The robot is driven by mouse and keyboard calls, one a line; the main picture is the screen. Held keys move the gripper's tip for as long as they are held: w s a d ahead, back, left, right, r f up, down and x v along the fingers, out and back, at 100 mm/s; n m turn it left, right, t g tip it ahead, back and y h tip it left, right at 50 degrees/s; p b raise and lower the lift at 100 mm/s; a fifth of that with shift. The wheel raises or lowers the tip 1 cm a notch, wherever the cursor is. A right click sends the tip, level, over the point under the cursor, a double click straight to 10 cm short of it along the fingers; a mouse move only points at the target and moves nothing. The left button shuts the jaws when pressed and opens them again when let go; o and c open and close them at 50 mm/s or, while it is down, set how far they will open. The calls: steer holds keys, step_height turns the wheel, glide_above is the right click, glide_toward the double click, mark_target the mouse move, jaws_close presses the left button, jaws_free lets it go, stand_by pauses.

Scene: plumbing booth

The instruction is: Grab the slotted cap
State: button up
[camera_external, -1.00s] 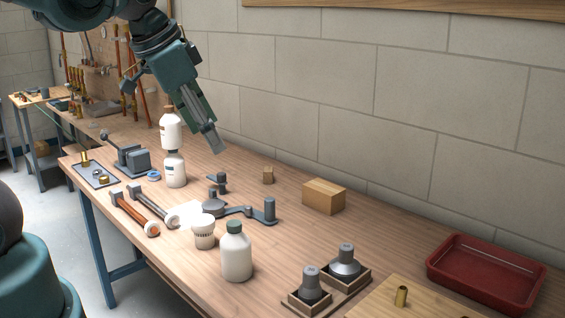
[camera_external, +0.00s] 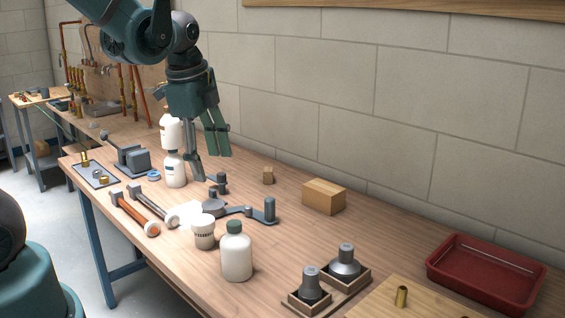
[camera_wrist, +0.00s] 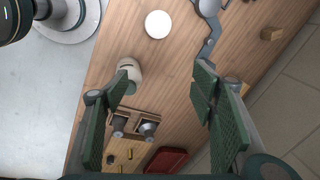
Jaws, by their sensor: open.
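No slot can be made out clearly at this size, so I cannot tell for sure which piece is the slotted cap. Two grey stepped cap-like pieces, a front one (camera_external: 311,283) and a back one (camera_external: 346,262), sit upright in square wooden holders at the bench's front right. In the wrist view they show small, one on the left (camera_wrist: 118,125) and one on the right (camera_wrist: 147,129), between my fingers but well beyond them. My gripper (camera_external: 209,168) is open and empty, pointing down above the bench, left of and behind these pieces.
A white bottle (camera_external: 236,255) and a white tub (camera_external: 204,233) stand left of the holders. A grey jointed tool (camera_external: 245,211) lies below my gripper. A wooden block (camera_external: 323,196) and red tray (camera_external: 480,277) lie right.

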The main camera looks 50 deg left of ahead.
mark_target(202, 217)
steer(key=a+f+m, duration=0.2)
steer(key=f, duration=0.1)
steer(key=w+a+f+m+g, duration=0.1)
steer(key=a+f+m, duration=0.1)
steer(key=f, duration=0.1)
steer(key=a+f+m+g+b, duration=0.1)
steer(key=a+f+m, duration=0.1)
steer(key=f, duration=0.2)
steer(key=shift+w+a+h, duration=0.2)
steer(key=shift+a+h, duration=0.05)
steer(key=shift+h, duration=0.05)
steer(key=shift+a+f+m+g, duration=0.35)
steer(key=shift+f+m, duration=0.15)
steer(key=shift+f, duration=0.25)
steer(key=shift+s+f, duration=0.1)
steer(key=shift+f, duration=1.15)
steer(key=shift+f, duration=0.15)
steer(key=shift+s+f+b, duration=0.1)
steer(key=shift+f+b, duration=0.3)
steer(key=shift+f, duration=2.05)
steer(key=shift+c, duration=0.3)
steer(key=c, duration=1)
